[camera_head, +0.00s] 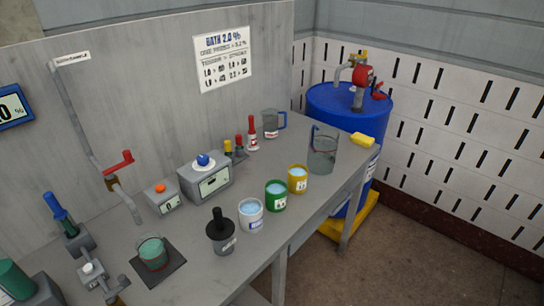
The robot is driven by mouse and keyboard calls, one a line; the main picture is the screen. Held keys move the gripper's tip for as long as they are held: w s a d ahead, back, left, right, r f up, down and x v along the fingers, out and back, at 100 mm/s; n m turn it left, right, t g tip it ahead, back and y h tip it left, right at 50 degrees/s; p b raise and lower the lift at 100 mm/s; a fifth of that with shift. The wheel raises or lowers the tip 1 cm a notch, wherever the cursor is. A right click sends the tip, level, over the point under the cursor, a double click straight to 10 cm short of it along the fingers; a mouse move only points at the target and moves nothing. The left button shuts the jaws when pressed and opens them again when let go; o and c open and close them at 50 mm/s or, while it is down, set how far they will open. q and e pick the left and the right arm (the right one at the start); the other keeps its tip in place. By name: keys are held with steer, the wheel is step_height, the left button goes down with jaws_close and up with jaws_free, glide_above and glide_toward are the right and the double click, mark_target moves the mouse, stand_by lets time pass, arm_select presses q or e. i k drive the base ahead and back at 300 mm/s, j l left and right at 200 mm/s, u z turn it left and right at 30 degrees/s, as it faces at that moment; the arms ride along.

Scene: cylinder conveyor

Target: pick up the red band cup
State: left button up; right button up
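I cannot make out a cup with a clear red band. A cup with a white band (250,215), a green cup (276,197) and a yellow cup (298,180) stand upright in a diagonal row on the grey bench (210,270), with pale blue contents. A clear cup with green liquid (152,254) stands on a dark mat (172,277) at the front left; its band colour is unclear. A jug with a blue handle (270,124) at the back has a small reddish mark. Neither of my grippers is in view.
A large clear beaker (322,154) and a yellow sponge-like block (361,139) are near the right end. A dark-topped container (221,234), a grey meter box (206,182) and a pipe with a red lever (118,162) crowd the bench. A blue drum (338,108) stands beyond.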

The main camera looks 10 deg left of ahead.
mark_target(151, 246)
steer(key=u, duration=1.35)
